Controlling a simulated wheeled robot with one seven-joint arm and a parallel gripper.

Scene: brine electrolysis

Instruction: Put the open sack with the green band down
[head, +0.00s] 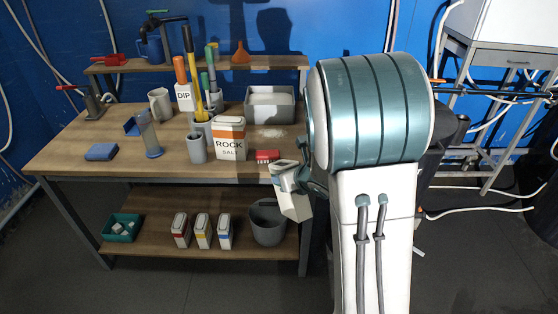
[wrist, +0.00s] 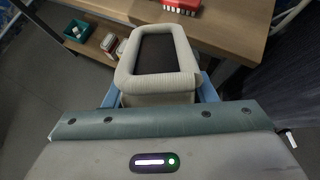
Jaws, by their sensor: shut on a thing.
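My gripper (wrist: 160,92) is shut on an open pale sack (wrist: 160,84), with a blue finger on each side of it. The sack's rim is thick and rolled, and its inside looks dark. The green band cannot be made out. In the head view, my gripper (head: 287,178) is just off the workbench's front right corner, with the pale rim of the sack (head: 285,164) showing above it. The sack is clear of the wooden bench top (head: 80,150) in the wrist view. My arm stands to the right and hides part of the bench's right end.
Banded sacks (head: 203,232), a teal bin (head: 121,228) and a grey bucket (head: 268,225) are on the lower shelf.

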